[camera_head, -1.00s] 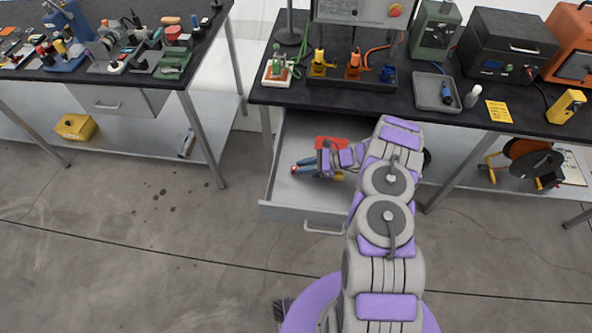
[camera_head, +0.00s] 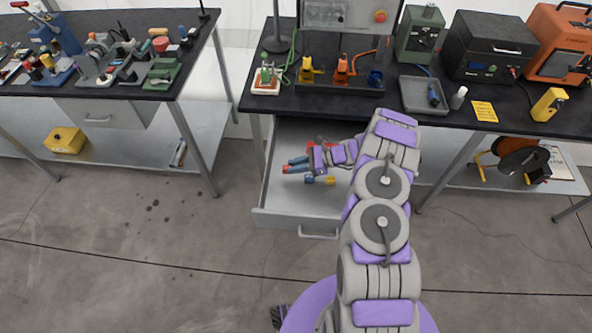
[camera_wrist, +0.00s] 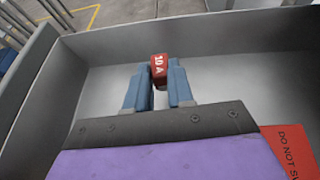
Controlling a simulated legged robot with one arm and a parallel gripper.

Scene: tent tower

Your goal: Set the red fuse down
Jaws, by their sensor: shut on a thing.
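The red fuse (camera_wrist: 159,67), marked 10 A, is between the blue fingertips of my gripper (camera_wrist: 158,80) in the wrist view. My gripper is shut on it. In the head view my gripper (camera_head: 292,165) is inside the open grey drawer (camera_head: 285,205) under the right bench, with the red fuse (camera_head: 287,170) at its fingertips on the left. I cannot tell whether the fuse touches the drawer floor.
A red card with "DO NOT" lettering (camera_wrist: 292,148) lies in the drawer at the wrist view's lower right. The bench top (camera_head: 430,118) above holds a row of coloured holders, a grey tray (camera_head: 412,97) and several boxes. The drawer floor's front part is clear.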

